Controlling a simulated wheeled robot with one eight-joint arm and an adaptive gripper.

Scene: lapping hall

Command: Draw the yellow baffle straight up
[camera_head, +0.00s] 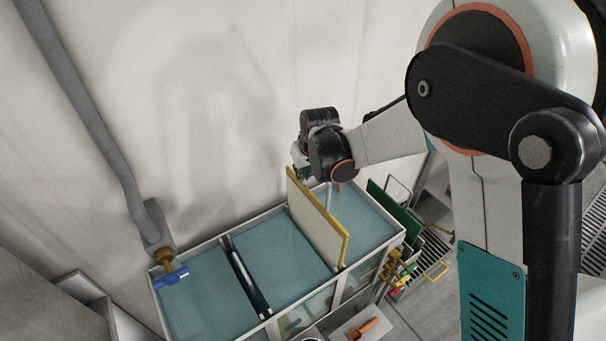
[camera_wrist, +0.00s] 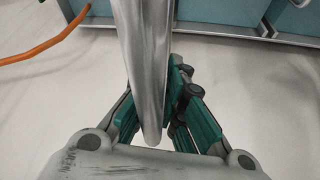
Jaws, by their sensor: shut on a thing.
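The yellow baffle (camera_head: 318,220) is an upright pale panel with a yellow edge. In the head view it stands across the tank (camera_head: 214,240), between its middle and right compartments, rising well above the rim. My gripper (camera_head: 302,171) is at the baffle's upper far corner, with its fingers partly hidden. In the wrist view my gripper (camera_wrist: 168,128) is shut on a long grey metallic bar (camera_wrist: 147,60). No yellow shows there, and I cannot tell whether the bar joins the baffle.
A dark blue divider (camera_head: 246,278) stands low in the tank on the left. A pipe with a blue-handled valve (camera_head: 170,278) is at the left corner. A green panel (camera_head: 393,208) stands right of the tank. An orange cable (camera_wrist: 42,48) shows in the wrist view.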

